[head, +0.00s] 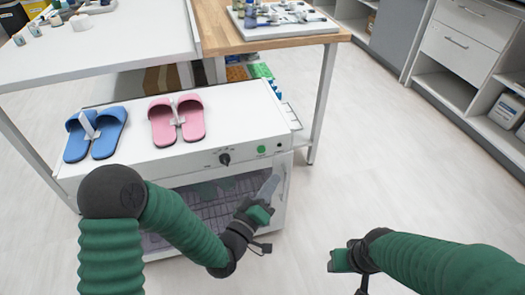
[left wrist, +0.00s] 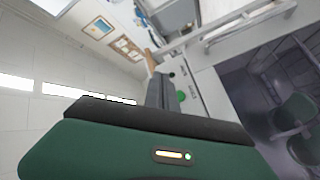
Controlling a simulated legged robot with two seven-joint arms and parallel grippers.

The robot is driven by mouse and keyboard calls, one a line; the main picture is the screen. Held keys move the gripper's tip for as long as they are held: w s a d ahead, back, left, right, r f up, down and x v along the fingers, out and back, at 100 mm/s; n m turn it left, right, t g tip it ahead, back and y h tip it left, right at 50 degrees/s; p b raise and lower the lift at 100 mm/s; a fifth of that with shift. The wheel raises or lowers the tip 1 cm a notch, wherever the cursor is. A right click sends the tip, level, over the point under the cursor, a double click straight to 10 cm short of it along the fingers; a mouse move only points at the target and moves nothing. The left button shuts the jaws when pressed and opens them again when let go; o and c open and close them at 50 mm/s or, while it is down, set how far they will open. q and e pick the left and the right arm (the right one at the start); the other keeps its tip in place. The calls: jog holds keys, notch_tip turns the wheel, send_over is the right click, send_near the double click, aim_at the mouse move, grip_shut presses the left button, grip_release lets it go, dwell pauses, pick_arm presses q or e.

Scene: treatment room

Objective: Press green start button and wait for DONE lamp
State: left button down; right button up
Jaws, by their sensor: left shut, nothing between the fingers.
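The green start button (head: 262,150) is on the front panel of a white cabinet (head: 120,172), right of a black knob (head: 224,160). It also shows in the left wrist view (left wrist: 181,96), close past my finger. A small dark round spot (head: 279,144) right of the button may be the DONE lamp; it looks unlit and its label is unreadable. My left gripper (head: 268,186) is shut and empty, in front of the glass door, below the button and apart from it. My right gripper (head: 338,262) is over the floor at lower right; its fingers are unclear.
Blue slippers (head: 96,133) and pink slippers (head: 178,120) lie on the cabinet top. A door handle (head: 283,180) stands out at the door's right edge. A white table (head: 100,55) and a wooden counter (head: 270,40) are behind. Floor to the right is clear.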

aim_at(262, 150)
pick_arm(q)
jog(key=w+a, duration=0.2)
jog(key=w, duration=0.6)
jog(key=shift+a, duration=0.35)
dwell(1.6)
jog(key=shift+w+a, duration=0.15)
jog(key=shift+w, duration=0.15)
jog(key=shift+w+a, duration=0.15)
jog(key=shift+w, duration=0.25)
dwell(0.6)
jog(key=shift+s+r, duration=0.1)
jog(key=shift+s, duration=0.05)
jog(key=shift+s+d, duration=0.3)
jog(key=shift+s, duration=0.35)
